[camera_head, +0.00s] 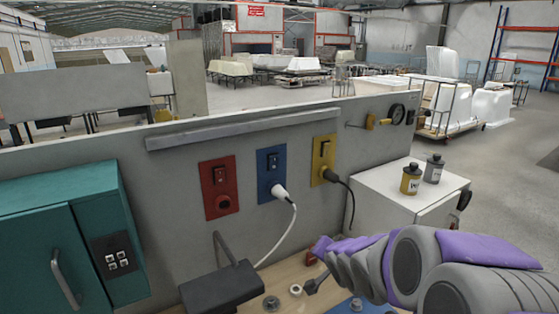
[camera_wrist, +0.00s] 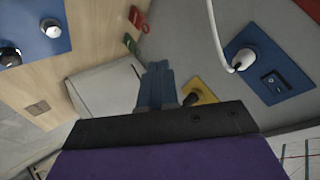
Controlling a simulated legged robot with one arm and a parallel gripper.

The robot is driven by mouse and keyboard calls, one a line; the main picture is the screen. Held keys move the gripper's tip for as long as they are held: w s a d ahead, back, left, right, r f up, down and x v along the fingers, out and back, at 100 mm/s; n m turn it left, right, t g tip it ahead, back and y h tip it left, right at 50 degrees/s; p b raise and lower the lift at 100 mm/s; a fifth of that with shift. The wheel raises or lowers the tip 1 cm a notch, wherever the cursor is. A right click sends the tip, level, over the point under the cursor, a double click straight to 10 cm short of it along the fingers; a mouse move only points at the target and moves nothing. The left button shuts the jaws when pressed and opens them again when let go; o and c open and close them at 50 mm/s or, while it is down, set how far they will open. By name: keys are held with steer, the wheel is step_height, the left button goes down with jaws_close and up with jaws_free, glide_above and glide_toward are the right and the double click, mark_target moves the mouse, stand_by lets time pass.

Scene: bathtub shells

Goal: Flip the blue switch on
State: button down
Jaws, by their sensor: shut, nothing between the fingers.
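The blue switch plate (camera_head: 271,174) is on the grey upright panel, between a red plate and a yellow plate. Its dark rocker switch sits above a white plug with a white cable. In the wrist view the blue plate (camera_wrist: 285,62) is at the upper right, turned, with the rocker (camera_wrist: 275,84) beside the white plug (camera_wrist: 243,60). I cannot tell which way the rocker is set. My gripper (camera_wrist: 157,82) is shut and empty, apart from the blue plate. In the head view my arm comes from the right, and its end is low, below and right of the plate.
The red plate (camera_head: 219,188) and yellow plate (camera_head: 324,160), with a black plug, flank the blue one. A grey ledge (camera_head: 240,128) runs above. A teal cabinet (camera_head: 60,250) stands left. A white box (camera_head: 395,205) bears two small bottles at right. A wooden worktop lies below.

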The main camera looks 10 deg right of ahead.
mark_target(275, 159)
steer(key=w+a+r+m+t+y+p, duration=0.2)
steer(key=w+r+m+t+y+p, duration=0.3)
steer(key=w+r, duration=0.6)
steer(key=shift+a+r+t+y+p, duration=0.2)
steer(key=shift+r+t+y+p, duration=0.65)
steer(key=shift+r+t+y, duration=0.4)
steer(key=shift+f, duration=0.15)
steer(key=b+x, duration=0.1)
steer(key=x, duration=1.3)
